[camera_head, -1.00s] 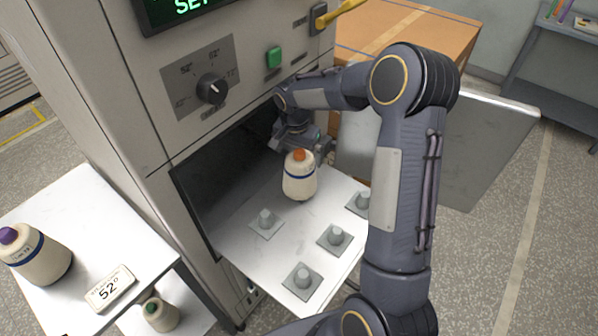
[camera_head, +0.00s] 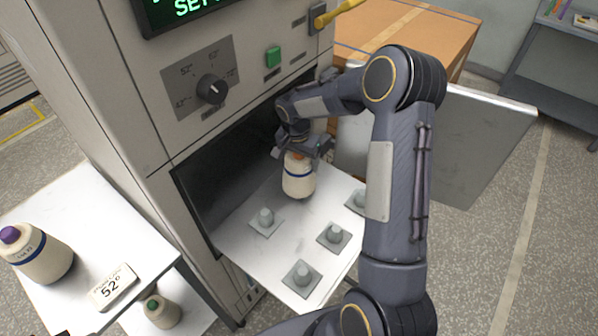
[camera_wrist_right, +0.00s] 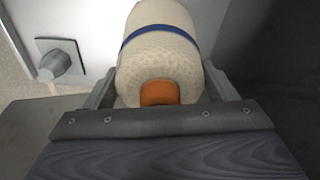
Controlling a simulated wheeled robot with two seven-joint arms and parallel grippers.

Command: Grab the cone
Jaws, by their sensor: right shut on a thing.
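A cream cone (camera_head: 298,181) with a blue band and an orange top stands on the pulled-out tray (camera_head: 240,240) in front of the machine's dark opening. My right gripper (camera_head: 304,155) is over the top of this cone and shut on it. In the right wrist view the cone (camera_wrist_right: 160,62) sits between the two fingers, with its orange tip (camera_wrist_right: 159,93) close to the gripper's palm. A second cone (camera_head: 38,258), with a purple top, stands on the white side table. A third cone (camera_head: 161,311), with a green top, is on the shelf below. My left gripper is not in view.
Several grey pegs on square bases stand on the tray, one at its front (camera_head: 302,276). The machine's open door (camera_head: 470,150) is to the right. A dial (camera_head: 212,89) and green button (camera_head: 273,57) are above the opening.

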